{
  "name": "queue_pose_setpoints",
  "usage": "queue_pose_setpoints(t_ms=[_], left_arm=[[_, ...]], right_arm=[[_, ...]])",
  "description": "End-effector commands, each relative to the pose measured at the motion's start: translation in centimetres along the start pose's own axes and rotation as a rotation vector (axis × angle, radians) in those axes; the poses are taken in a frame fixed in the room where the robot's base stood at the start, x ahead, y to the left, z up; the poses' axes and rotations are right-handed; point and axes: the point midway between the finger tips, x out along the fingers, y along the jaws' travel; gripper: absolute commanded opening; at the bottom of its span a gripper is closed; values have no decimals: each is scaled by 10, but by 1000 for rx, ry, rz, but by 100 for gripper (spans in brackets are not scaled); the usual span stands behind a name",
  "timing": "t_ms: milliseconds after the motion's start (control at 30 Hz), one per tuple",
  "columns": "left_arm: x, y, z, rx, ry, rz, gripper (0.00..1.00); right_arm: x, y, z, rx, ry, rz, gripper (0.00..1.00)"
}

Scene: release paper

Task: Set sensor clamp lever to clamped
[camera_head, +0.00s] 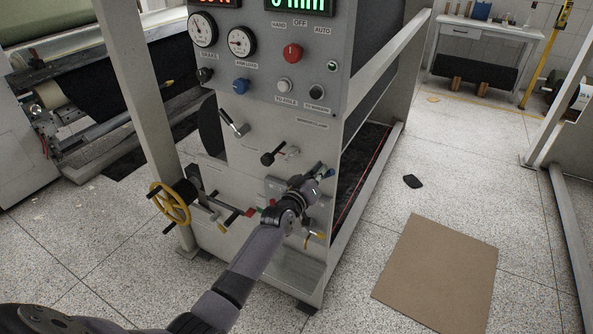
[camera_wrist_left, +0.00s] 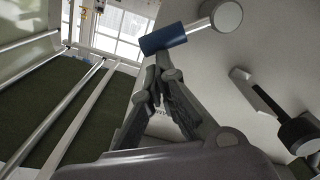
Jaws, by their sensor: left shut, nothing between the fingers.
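My left gripper (camera_head: 315,182) is at the front panel of the grey machine, near its right edge, with the arm reaching up from below. Its fingers (camera_wrist_left: 164,66) are shut and empty in the left wrist view. The tips are just under a blue-gripped lever (camera_wrist_left: 165,38) with a round silver hub; I cannot tell whether they touch it. In the head view the gripper partly hides this lever. A black-knobbed lever (camera_head: 268,158) is left of the gripper and also shows in the wrist view (camera_wrist_left: 298,132). My right gripper is out of view.
The machine's upper panel has gauges, a red knob (camera_head: 292,52) and other knobs. A yellow handwheel (camera_head: 169,203) stands out at lower left.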

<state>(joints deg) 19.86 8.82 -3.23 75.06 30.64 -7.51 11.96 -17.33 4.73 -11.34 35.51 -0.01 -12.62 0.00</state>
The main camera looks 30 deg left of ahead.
Motion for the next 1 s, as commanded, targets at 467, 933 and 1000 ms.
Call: queue_pose_setpoints(t_ms=[467,933,1000], left_arm=[[6,10,32,404,-1,-19,0],[7,10,46,495,0,-23,0],[7,10,46,495,0,-23,0]], right_arm=[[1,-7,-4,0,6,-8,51],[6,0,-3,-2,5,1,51],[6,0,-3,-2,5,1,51]])
